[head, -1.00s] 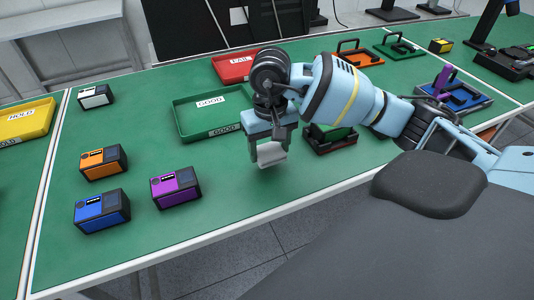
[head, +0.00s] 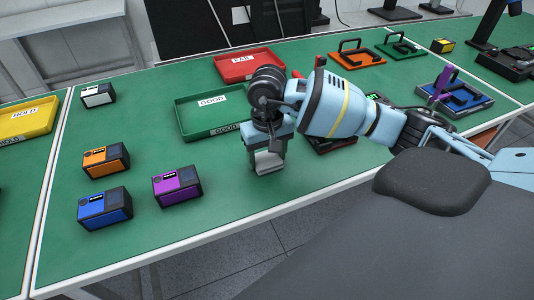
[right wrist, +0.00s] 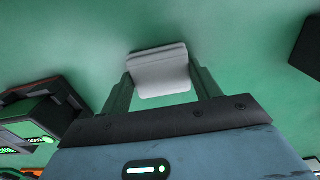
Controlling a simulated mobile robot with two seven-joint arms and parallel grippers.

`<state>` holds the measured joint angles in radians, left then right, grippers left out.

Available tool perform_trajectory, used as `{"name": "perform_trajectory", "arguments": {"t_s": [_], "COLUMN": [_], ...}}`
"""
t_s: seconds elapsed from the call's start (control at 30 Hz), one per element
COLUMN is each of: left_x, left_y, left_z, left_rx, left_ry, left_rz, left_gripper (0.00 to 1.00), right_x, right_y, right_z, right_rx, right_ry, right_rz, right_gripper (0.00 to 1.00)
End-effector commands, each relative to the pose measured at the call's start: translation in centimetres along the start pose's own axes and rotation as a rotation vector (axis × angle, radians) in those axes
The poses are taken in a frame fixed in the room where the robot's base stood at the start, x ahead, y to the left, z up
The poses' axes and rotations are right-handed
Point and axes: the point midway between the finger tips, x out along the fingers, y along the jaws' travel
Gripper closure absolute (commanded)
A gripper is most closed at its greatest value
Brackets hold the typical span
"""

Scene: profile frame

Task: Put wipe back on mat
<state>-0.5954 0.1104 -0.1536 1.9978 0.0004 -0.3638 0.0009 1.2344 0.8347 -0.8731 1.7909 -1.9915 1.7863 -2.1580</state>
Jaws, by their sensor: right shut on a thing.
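The wipe is a small white-grey folded block (head: 268,160), and it also shows in the right wrist view (right wrist: 158,72). My right gripper (head: 267,167) is shut on it, with one finger on each side. The gripper points down at the green table, close to the front edge. I cannot tell whether the wipe touches the surface. No separate mat can be made out; the green table top (head: 230,195) lies under the wipe. My left gripper is not in view.
Purple (head: 177,187), blue (head: 105,209), orange (head: 106,160) and white (head: 97,96) boxes stand to the left. A green GOOD tray (head: 215,112) lies behind the gripper, a red FAIL tray (head: 248,66) farther back.

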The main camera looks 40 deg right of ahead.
Motion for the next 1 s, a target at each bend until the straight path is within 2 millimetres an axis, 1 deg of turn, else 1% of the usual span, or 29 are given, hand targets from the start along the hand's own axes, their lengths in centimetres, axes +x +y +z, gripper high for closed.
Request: {"name": "perform_trajectory", "arguments": {"t_s": [0.03, 0.17, 0.2, 0.47, 0.57, 0.67, 1.0], "left_x": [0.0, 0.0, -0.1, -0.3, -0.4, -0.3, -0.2], "left_y": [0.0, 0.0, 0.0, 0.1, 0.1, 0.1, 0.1], "left_z": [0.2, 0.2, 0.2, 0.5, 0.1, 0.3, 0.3], "left_rx": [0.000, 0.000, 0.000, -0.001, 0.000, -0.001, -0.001], "left_ry": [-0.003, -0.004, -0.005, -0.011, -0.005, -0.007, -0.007], "left_rz": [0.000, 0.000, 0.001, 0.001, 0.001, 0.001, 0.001], "left_gripper": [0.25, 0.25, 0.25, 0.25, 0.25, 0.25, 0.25], "right_x": [0.2, 0.1, 0.1, 0.0, -0.6, -1.7, -8.3], "right_y": [0.0, 0.0, 0.0, 0.0, 0.0, 0.0, 0.0], "right_z": [0.0, 0.0, 0.0, 0.0, 0.0, -0.1, -0.1], "right_rx": [0.000, 0.000, 0.000, 0.000, 0.000, 0.000, 0.000], "right_ry": [-0.002, -0.001, -0.001, 0.000, 0.002, 0.003, 0.003], "right_rz": [0.001, 0.000, 0.000, 0.000, -0.001, 0.000, -0.001], "right_gripper": [0.35, 0.18, 0.16, 0.16, 0.16, 0.16, 0.16]}}
